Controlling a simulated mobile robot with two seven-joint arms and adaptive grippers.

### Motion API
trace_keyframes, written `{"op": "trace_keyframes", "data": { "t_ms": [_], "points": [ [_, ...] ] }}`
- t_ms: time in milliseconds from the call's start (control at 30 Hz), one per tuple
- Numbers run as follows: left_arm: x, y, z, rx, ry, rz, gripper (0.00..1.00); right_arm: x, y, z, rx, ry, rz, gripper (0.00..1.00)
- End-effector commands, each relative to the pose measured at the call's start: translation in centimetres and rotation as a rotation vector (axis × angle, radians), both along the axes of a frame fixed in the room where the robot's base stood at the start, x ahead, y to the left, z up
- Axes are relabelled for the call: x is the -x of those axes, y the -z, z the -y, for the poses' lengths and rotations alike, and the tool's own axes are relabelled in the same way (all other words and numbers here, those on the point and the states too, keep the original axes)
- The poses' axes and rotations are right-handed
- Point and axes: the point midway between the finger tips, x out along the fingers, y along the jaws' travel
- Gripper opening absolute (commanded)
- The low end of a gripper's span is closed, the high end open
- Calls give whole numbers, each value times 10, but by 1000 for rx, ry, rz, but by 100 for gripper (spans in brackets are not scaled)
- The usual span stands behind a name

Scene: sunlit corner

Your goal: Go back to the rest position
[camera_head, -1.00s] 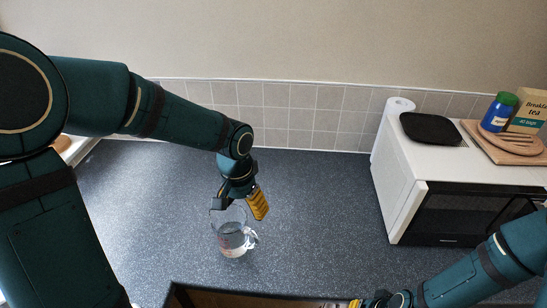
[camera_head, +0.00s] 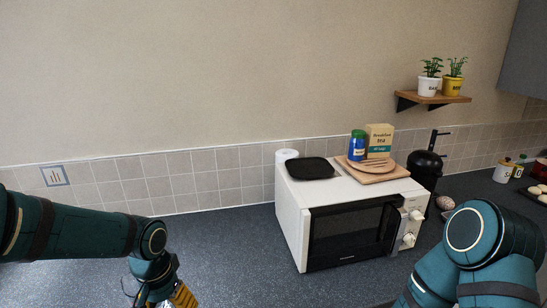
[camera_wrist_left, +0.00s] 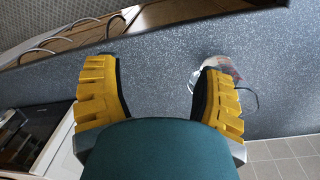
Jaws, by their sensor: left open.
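My left gripper (camera_head: 180,297) is at the bottom edge of the head view, partly cut off, above the dark counter. In the left wrist view it (camera_wrist_left: 158,95) is open, with its yellow-padded fingers wide apart and nothing between them. A clear glass jug (camera_wrist_left: 232,70) with red markings stands on the counter, partly hidden behind the right-hand finger in that view. I cannot tell whether finger and jug touch. In the head view the jug is hardly visible beside my left wrist. My right arm enters at the lower right; its gripper is out of frame.
A white microwave (camera_head: 292,218) carries a black tray (camera_head: 310,168), wooden boards (camera_head: 372,177), a blue jar (camera_head: 357,146) and a tea box (camera_head: 379,139). A black appliance (camera_head: 425,168) stands to its right. The counter (camera_head: 225,250) left of the microwave is clear.

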Motion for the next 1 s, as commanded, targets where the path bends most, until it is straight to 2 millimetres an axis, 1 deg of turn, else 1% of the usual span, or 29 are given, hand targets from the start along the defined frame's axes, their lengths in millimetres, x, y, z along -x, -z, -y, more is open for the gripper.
{"op": "trace_keyframes", "data": {
  "t_ms": [33, 67, 100, 167, 267, 300, 367, 400, 467, 500, 600, 633, 700, 800, 900, 1000],
  "points": [
    [0, 0, 0, 0, 0, 0, 69, 0, 0, 0, 0, 0, 0, 0],
    [0, 11, 4, 11, 1, -5, 69, 0, 3, 0, 0, 0, 0, 0],
    [1, 32, 13, 39, -1, -5, 69, 0, 9, -1, 0, -1, -1, 0],
    [1, 57, 25, 76, -5, 0, 69, 1, 16, -1, 1, -2, -2, 0],
    [3, 100, 44, 138, -23, 8, 69, 1, 28, -2, 2, -4, -3, 0],
    [5, 118, 53, 164, -35, 13, 69, 1, 33, -2, 2, -4, -4, 0],
    [10, 148, 65, 202, -58, 19, 69, 1, 41, -3, 3, -5, -5, 0],
    [15, 169, 74, 227, -76, 23, 69, 2, 47, -3, 4, -6, -6, 0],
    [24, 202, 86, 261, -112, 30, 69, 2, 57, -3, 5, -6, -8, 0],
    [30, 224, 94, 280, -139, 36, 69, 3, 64, -3, 6, -7, -10, 0],
    [47, 269, 107, 307, -210, 56, 69, 4, 78, -4, 7, -8, -14, 0],
    [52, 280, 110, 311, -227, 62, 69, 4, 82, -4, 8, -8, -15, 0],
    [63, 300, 114, 313, -265, 75, 69, 4, 88, -4, 9, -9, -16, 0],
    [73, 318, 116, 308, -302, 90, 69, 4, 94, -5, 10, -10, -16, 0],
    [77, 325, 116, 304, -320, 101, 69, 5, 95, -5, 10, -11, -17, 0],
    [77, 326, 116, 303, -325, 105, 69, 5, 95, -5, 10, -11, -17, 0]
  ]
}}
